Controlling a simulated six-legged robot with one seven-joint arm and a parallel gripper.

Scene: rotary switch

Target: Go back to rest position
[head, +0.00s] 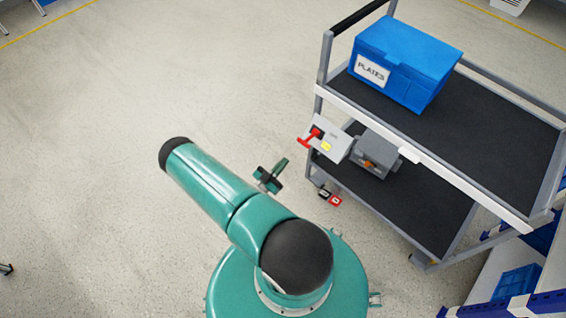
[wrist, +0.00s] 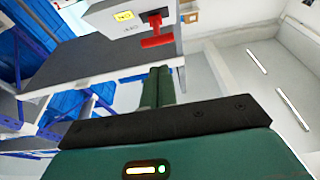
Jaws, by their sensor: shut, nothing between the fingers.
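The rotary switch is a grey box (head: 328,138) with a red handle (head: 310,138) and a yellow label, at the cart's near left corner in the head view. In the wrist view the red handle (wrist: 157,40) shows at the top, just above my fingertips in the picture. My gripper (head: 283,164) is left of and below the switch in the head view, apart from the handle. In the wrist view my gripper (wrist: 157,72) has its two green fingers together with nothing between them. My arm hides part of the floor.
A grey two-shelf cart (head: 480,135) stands on the right. It carries a blue box (head: 405,60) labelled PLATES on top and a grey box (head: 372,155) with an orange part. Blue shelving (head: 520,305) is at the lower right.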

